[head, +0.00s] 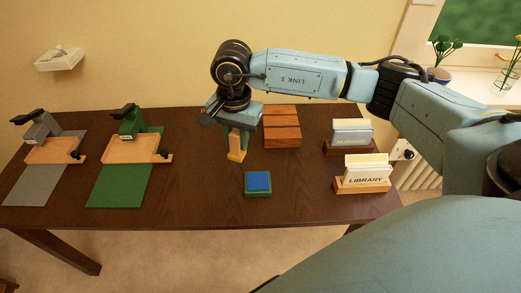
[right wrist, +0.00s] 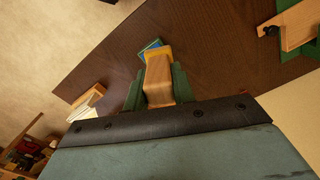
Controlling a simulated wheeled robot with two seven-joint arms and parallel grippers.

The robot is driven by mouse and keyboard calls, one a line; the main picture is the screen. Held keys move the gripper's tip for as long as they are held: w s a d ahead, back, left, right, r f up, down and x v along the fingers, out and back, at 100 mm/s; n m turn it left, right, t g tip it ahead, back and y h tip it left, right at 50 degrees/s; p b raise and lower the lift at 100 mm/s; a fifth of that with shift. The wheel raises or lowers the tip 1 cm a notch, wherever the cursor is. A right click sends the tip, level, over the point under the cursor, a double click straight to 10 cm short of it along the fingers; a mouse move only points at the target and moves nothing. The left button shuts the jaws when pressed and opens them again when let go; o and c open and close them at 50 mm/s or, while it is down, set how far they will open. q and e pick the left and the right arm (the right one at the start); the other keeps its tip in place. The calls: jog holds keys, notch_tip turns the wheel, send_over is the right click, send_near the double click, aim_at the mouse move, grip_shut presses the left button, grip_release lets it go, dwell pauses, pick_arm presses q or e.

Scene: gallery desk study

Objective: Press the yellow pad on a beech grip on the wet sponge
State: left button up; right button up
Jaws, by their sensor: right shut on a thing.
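My right gripper (head: 238,138) is shut on the beech grip (head: 236,145), which hangs upright with its yellow pad (head: 235,156) at the lower end. The pad is above the desk, behind and left of the sponge in the head view. The blue wet sponge (head: 258,181) lies in a green tray (head: 258,195) near the desk's front middle. In the right wrist view the grip (right wrist: 159,80) sits between the green fingers, its yellow pad (right wrist: 157,53) partly covering the blue sponge (right wrist: 150,46). My left gripper is not in view.
A stack of reddish wooden blocks (head: 282,127) stands behind the sponge. Card holders marked NURSERY (head: 351,134) and LIBRARY (head: 364,175) are at the right. Grey (head: 40,130) and green (head: 131,125) devices with wooden boards and mats stand left. Desk (head: 205,190) around the sponge is clear.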

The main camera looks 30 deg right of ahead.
jog(key=shift+w+d+f+m+b, duration=0.35)
jog(key=shift+d+f+m+b, duration=0.75)
jog(key=shift+f+m, duration=2.3)
jog(key=shift+w+d+f+m+b, duration=0.35)
jog(key=shift+d+f+m+b, duration=0.75)
jog(key=shift+f+m, duration=2.35)
jog(key=shift+w+d+f+m+b, duration=0.5)
jog(key=shift+d+f+m, duration=1.4)
jog(key=shift+m, duration=2.55)
jog(key=shift+s+a+f+b, duration=0.1)
jog(key=shift+a+f+b, duration=0.2)
jog(key=shift+f, duration=0.2)
jog(key=shift+s+a+f+b, duration=0.15)
jog(key=shift+f+b, duration=0.1)
jog(key=shift+f, duration=0.2)
jog(key=shift+r, duration=0.1)
notch_tip(320, 180, up, 7)
jog(key=p, duration=0.5)
jog(key=shift+w, duration=0.1)
